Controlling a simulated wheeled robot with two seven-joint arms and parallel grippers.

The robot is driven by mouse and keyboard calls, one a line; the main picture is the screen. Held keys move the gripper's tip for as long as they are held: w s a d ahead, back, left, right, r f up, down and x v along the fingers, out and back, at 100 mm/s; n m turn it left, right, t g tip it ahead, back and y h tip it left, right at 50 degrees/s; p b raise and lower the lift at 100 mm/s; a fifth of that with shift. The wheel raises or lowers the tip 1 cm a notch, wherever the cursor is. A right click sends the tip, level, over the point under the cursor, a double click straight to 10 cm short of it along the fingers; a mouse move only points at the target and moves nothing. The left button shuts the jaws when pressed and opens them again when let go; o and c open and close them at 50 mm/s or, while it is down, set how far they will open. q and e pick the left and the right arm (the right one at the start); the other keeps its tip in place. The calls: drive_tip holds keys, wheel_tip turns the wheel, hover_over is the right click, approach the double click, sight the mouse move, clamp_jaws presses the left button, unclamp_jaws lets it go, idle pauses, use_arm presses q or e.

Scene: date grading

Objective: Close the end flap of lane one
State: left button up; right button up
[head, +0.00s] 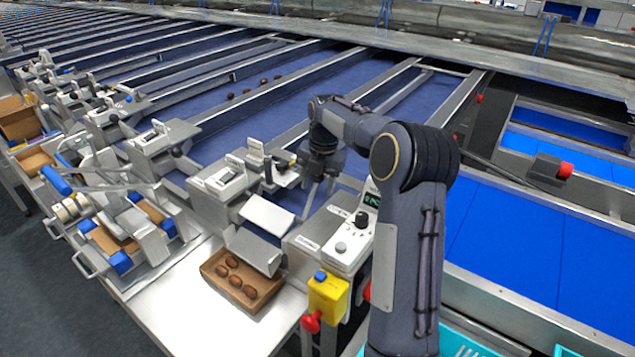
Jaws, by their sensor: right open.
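The end of the nearest lane (345,135) has a pale angled flap plate (267,215), with a grey chute (255,250) sloping down below it. I cannot tell for sure whether this plate is the end flap, or whether it is fully open. My right gripper (318,198) points down just right of the plate, beside the lane end. Its fingers are apart, with nothing seen between them, and it looks clear of the plate. My left gripper is not in view.
A cardboard box (242,283) with several dates stands under the chute on a white table (185,300). A control box (345,225) with knobs and a yellow switch box (327,297) stand close to my right arm. Several dates (245,91) lie on another blue lane.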

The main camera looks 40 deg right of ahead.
drive_tip(key=shift+c, duration=0.4)
clamp_jaws()
drive_tip(key=a+h+b, duration=0.1)
drive_tip(key=r+h+b, duration=0.1)
drive_tip(key=shift+s+a+t+b, duration=0.2)
drive_tip(key=shift+a+t+b, duration=0.1)
drive_tip(key=shift+a+t, duration=0.1)
drive_tip(key=s+a+n+t+h+b, duration=0.1)
drive_tip(key=s+a+t+h+b, duration=0.2)
drive_tip(key=a+h+b, duration=0.5)
drive_tip(key=shift+a+t+h+b, duration=0.3)
drive_tip(key=shift+a+h, duration=0.75)
drive_tip(key=shift+h, duration=0.65)
